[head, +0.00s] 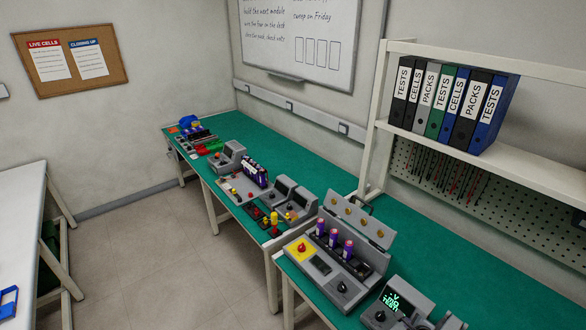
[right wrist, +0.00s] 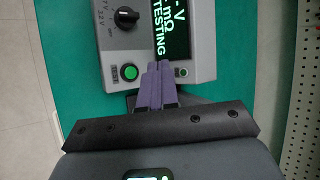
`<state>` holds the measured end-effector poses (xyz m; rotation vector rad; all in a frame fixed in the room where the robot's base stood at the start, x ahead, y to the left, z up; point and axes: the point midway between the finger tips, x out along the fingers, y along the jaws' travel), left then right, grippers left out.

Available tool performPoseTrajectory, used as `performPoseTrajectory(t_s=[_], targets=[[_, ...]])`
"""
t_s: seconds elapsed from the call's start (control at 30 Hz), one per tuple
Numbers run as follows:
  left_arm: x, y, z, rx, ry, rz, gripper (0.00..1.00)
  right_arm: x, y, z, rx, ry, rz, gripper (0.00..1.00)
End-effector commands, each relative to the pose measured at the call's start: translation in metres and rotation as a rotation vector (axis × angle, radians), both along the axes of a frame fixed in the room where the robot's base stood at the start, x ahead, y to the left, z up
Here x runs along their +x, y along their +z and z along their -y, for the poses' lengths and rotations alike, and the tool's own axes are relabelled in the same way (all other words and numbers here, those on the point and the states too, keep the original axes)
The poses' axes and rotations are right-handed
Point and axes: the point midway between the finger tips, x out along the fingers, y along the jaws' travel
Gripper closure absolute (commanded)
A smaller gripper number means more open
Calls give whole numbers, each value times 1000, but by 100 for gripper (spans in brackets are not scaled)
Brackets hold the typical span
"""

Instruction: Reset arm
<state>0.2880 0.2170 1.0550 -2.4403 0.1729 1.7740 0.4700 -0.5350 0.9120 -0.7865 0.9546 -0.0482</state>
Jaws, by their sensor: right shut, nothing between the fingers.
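In the right wrist view my right gripper (right wrist: 156,72) has its two purple fingers together, with nothing between them. It is over the near edge of a grey tester (right wrist: 202,68), beside the tester's green button (right wrist: 130,73). I cannot tell whether the fingertips touch the casing. The tester's screen (right wrist: 172,30) shows green text including "TESTING", and a black knob (right wrist: 126,17) sits left of it. In the head view the tester (head: 393,302) is at the bottom right, with its screen lit. My left gripper is in neither view.
A grey fixture (head: 335,262) with an open lid and several purple cells stands beside the tester on the green bench (head: 398,228). More devices line the far bench. A shelf (head: 535,160) with binders and a pegboard (head: 490,195) rise behind. The floor (head: 170,250) is clear.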

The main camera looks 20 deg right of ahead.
Motion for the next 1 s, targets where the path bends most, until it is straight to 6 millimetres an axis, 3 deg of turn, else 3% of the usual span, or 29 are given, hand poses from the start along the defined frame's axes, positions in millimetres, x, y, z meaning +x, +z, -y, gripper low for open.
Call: performPoseTrajectory(t_s=[0.17,0.33,0.5,0.7,0.77,0.8,1.0], targets=[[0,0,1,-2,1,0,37,-12,42,-38,-316,466,-248,100],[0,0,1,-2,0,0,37,-41,77,-124,-645,1077,-501,100],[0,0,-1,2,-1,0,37,-93,103,-217,-900,1669,-636,100],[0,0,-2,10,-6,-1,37,-163,133,-298,-1105,2227,-629,100],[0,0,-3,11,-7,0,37,-184,143,-317,-1155,2376,-600,100],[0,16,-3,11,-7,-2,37,-188,162,-320,-1171,2409,-595,100],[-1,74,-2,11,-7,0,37,-184,217,-317,-1165,2393,-600,100]])
